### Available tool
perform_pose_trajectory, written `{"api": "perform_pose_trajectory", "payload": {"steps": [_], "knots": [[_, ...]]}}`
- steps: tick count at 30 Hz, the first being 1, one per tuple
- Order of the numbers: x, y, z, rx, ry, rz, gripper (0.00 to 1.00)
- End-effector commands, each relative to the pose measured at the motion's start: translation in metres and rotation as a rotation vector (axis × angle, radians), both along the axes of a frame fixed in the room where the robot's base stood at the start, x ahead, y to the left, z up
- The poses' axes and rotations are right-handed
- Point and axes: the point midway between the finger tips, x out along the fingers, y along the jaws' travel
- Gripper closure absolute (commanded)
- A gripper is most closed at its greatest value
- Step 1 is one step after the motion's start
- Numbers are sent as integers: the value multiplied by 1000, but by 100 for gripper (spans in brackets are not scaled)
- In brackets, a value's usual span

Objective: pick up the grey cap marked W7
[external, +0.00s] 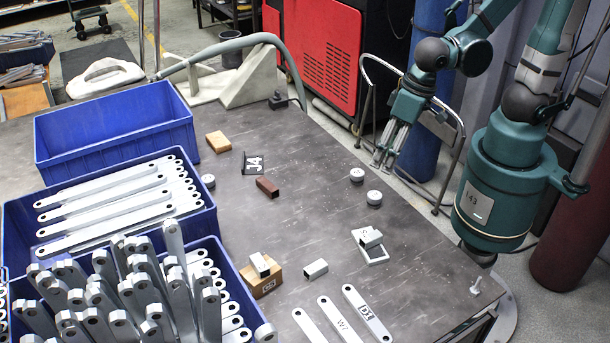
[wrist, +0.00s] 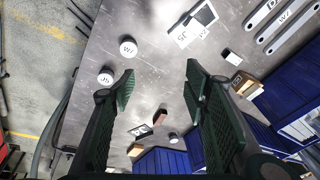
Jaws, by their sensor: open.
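The cap marked W7 (wrist: 128,48) is a small light-grey disc lying flat on the dark table, in the upper left of the wrist view. By its place it is the nearer of two caps in the external view (external: 374,198), where its marking is too small to read. A second grey cap (wrist: 105,78) with another marking lies close beside it, also in the external view (external: 357,174). My gripper (wrist: 161,82) is open and empty, its fingers spread above the table. In the external view my gripper (external: 384,158) hangs near the table's right edge, beyond both caps.
A third cap (external: 208,181) lies near the blue bins (external: 120,140). A pale plate with a block (external: 370,245), a metal tube (external: 316,269), a wooden block (external: 262,285) and flat bars (external: 367,313) lie towards the front. Table around the two caps is clear.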

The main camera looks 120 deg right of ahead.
Motion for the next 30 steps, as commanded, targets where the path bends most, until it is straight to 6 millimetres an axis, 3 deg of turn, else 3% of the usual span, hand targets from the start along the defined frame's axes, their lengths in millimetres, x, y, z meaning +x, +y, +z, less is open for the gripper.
{"api": "perform_pose_trajectory", "payload": {"steps": [18, 24, 30], "knots": [[-21, -44, -105, 54, 122, -454, 55], [-29, -51, -123, 59, 144, -541, 55], [-30, -53, -127, 59, 149, -565, 55]]}}
